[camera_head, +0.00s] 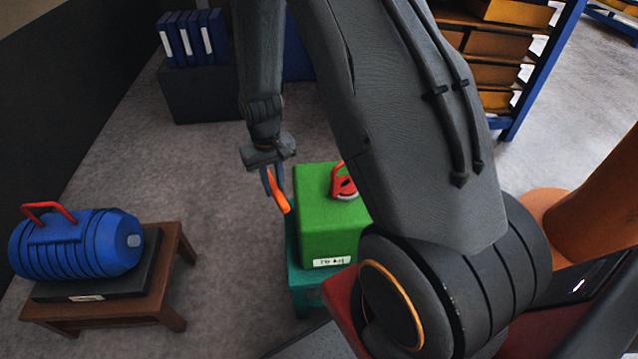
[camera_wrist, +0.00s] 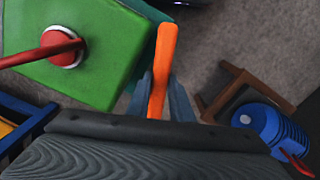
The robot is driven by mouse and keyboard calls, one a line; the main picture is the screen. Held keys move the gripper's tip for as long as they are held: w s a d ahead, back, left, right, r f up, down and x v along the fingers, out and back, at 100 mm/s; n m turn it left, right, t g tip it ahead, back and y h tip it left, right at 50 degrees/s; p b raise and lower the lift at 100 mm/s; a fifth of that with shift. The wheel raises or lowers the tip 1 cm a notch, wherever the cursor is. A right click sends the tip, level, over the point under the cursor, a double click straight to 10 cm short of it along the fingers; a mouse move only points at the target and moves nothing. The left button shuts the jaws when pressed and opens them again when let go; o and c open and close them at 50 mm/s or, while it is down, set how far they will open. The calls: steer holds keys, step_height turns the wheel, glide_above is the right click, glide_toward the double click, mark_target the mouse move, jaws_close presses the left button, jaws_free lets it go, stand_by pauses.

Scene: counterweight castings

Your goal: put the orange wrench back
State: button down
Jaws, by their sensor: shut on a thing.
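The orange wrench (camera_head: 278,192) is held in my gripper (camera_head: 272,178), which is shut on it. In the head view the wrench hangs at a slant just left of the green block. In the wrist view the orange wrench (camera_wrist: 163,65) points away from between the two fingers of my gripper (camera_wrist: 161,95). In the wrist view the wrench's outer end overlaps the edge of the teal stand. I cannot tell the height of the wrench above the floor.
A green casting (camera_head: 325,222) with a red handle (camera_head: 343,182) sits on a teal stand (camera_head: 304,291). A blue ribbed casting (camera_head: 80,246) rests on a brown table (camera_head: 150,300) at left. Blue binders (camera_head: 190,38) stand on a dark cabinet (camera_head: 200,95) behind. Shelving (camera_head: 512,75) is back right. Floor between is clear.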

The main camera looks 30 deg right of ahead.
steer(key=w+d+m, duration=0.2)
steer(key=d+m, duration=0.2)
steer(key=d, duration=0.6)
glide_above(305, 197)
step_height(305, 197, down, 6)
steer(key=shift+r+p, duration=0.25)
steer(key=shift+p, duration=0.15)
steer(key=shift+f+p, duration=0.6)
steer(key=shift+f, duration=1.75)
steer(key=shift+f, duration=0.15)
steer(key=c, duration=1.6)
jaws_free()
steer(key=shift+o, duration=0.2)
